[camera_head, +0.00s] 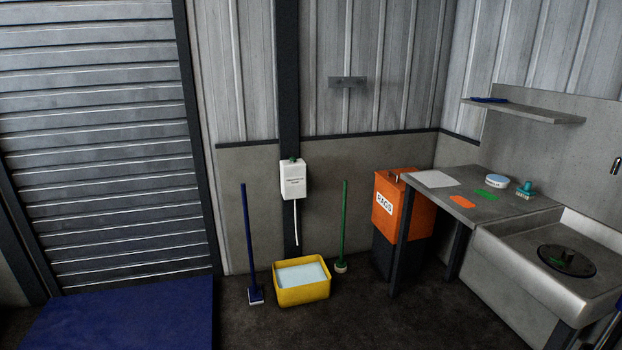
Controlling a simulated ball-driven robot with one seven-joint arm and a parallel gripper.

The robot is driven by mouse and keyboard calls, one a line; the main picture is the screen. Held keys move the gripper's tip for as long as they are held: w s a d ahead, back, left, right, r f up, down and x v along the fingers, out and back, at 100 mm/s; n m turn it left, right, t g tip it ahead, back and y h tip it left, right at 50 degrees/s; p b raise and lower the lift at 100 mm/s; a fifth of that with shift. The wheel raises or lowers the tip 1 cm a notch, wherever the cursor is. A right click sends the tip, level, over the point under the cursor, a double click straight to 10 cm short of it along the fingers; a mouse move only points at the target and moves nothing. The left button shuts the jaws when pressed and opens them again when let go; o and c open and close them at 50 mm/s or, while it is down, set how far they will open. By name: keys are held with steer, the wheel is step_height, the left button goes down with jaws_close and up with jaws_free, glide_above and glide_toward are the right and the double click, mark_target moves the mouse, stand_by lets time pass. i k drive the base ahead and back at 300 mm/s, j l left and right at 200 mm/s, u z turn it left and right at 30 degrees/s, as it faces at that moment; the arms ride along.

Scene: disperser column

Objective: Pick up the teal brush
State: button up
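A small teal brush (526,189) with a pale bristle base stands on the grey worktop (535,204) at the right, close to the back wall and just left of the sink. Its handle part points up. It is apart from the round white-and-blue tub (497,182) to its left. My gripper does not show in this view.
The worktop also holds a green cloth, an orange cloth and a white sheet. The sink (497,254) adjoins it. An orange rags bin (409,213) stands left of the worktop. A yellow tub (303,292) and two long-handled tools stand further left. A blue mat covers the left floor.

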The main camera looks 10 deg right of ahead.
mark_target(525, 192)
steer(key=i+z, duration=0.25)
steer(key=i, duration=0.2)
steer(key=i+j+z, duration=0.25)
steer(key=i, duration=0.2)
steer(key=i+j+z, duration=0.25)
steer(key=i, duration=0.15)
steer(key=i+j+z, duration=0.25)
steer(key=i, duration=0.2)
